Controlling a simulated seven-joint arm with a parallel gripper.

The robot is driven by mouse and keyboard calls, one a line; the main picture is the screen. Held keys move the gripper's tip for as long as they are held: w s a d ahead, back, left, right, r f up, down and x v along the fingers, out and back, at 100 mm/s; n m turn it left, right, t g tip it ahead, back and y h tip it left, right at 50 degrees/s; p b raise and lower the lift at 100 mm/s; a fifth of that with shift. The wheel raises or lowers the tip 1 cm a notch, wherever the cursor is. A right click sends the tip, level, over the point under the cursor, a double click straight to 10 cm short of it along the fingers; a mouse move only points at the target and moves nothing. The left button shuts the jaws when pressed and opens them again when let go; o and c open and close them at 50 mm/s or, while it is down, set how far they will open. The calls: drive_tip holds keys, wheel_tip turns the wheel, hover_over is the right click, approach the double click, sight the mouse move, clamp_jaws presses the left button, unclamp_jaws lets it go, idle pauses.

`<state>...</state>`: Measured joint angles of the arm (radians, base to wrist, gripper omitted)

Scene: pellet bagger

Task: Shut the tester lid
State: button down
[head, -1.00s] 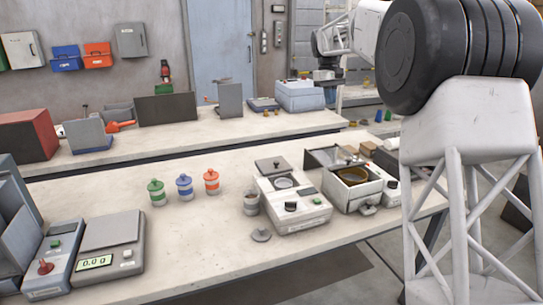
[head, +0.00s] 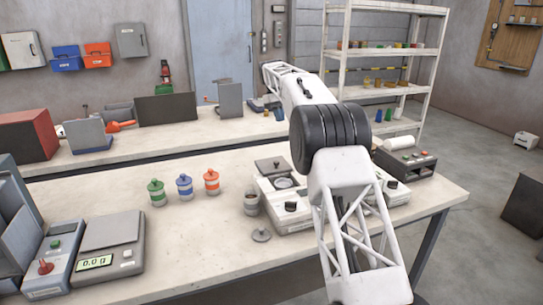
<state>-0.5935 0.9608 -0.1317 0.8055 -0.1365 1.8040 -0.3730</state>
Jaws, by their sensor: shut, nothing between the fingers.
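A white tester-like unit (head: 295,222) with a round dark knob stands right of the middle of the near bench, partly hidden by my arm. A grey square plate with a small knob (head: 270,163) is at its back and looks like a raised lid. A round grey opening (head: 284,182) shows uncovered in front of the plate. A second white unit is almost wholly hidden behind my arm, and its lid cannot be seen. I cannot tell for certain which unit is the tester. My gripper is not visible; my arm's own links hide that area.
Green (head: 157,193), blue (head: 185,187) and orange (head: 212,182) lidded jars stand left of the white unit. A grey jar (head: 251,203) and a loose round lid (head: 261,235) are close to it. A scale (head: 112,240) is at left. A black control box (head: 408,172) stands at right.

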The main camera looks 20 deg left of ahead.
drive_tip(key=a+f+n, duration=0.1)
drive_tip(key=a+f, duration=0.5)
drive_tip(key=a, duration=0.2)
drive_tip(key=shift+s+f+h, duration=0.25)
drive_tip(key=shift+f+h, duration=0.05)
drive_tip(key=shift+a, duration=0.1)
drive_tip(key=shift+f, duration=0.15)
approach(275, 167)
drive_tip(key=f, duration=0.1)
drive_tip(key=w+a+f, duration=0.1)
drive_tip(key=f, duration=0.1)
drive_tip(key=w+a+f, duration=0.1)
drive_tip(key=f, duration=0.1)
drive_tip(key=shift+s+d, duration=0.4)
drive_tip(key=shift+d, duration=0.3)
drive_tip(key=shift+s+d, duration=0.4)
drive_tip(key=shift+d, duration=0.25)
drive_tip(key=shift+s+d, duration=0.1)
drive_tip(key=shift+s+d+f, duration=0.15)
drive_tip(key=shift+s+d, duration=4.1)
drive_tip(key=shift+s, duration=0.05)
